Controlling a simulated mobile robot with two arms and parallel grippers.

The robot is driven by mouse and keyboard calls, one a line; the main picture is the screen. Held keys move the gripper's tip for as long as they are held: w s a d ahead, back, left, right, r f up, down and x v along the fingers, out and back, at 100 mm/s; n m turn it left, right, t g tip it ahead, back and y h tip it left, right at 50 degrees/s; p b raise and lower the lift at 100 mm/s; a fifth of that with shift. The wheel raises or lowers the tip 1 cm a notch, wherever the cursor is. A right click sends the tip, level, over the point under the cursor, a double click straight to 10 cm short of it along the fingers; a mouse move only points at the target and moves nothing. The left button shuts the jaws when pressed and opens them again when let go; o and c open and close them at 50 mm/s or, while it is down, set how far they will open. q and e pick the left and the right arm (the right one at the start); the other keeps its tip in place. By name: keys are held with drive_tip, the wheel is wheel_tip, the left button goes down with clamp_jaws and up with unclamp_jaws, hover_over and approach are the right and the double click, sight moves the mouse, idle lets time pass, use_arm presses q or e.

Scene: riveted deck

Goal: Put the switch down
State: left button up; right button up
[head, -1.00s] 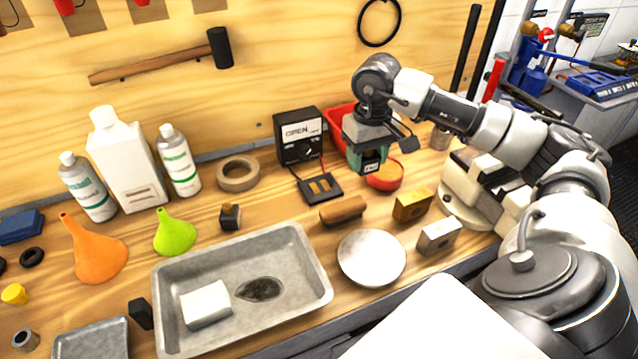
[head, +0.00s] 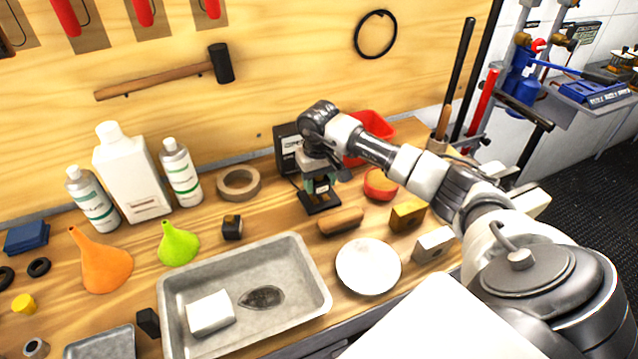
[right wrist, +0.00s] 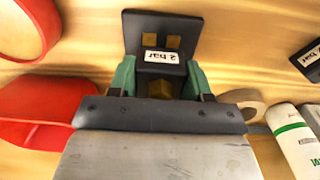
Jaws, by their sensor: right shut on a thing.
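The switch (right wrist: 161,70) is a small black block with a white "2 bar" label, which reads upside down in the right wrist view. My right gripper (right wrist: 161,84) is shut on it, with a green finger on each side. The black pad with brass strips (right wrist: 191,22) lies directly beyond the switch. In the head view my right gripper (head: 320,184) is low over this pad (head: 322,206), in front of the black tester box (head: 287,148). The gripper mostly hides the switch there. I cannot tell whether the switch touches the pad. My left gripper is out of view.
A red bin (head: 372,133) and a round red container (head: 380,184) stand to the right. A brown cylinder (head: 340,220), a white plate (head: 368,267) and a brass block (head: 407,216) are nearer. A metal tray (head: 297,302) lies at front left. A tape ring (head: 238,183) lies left.

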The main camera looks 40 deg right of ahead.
wheel_tip(320, 180, down, 2)
drive_tip(key=shift+f, duration=0.2)
drive_tip(key=o, duration=1)
drive_tip(key=shift+c, duration=0.2)
drive_tip(key=shift+r, duration=0.1)
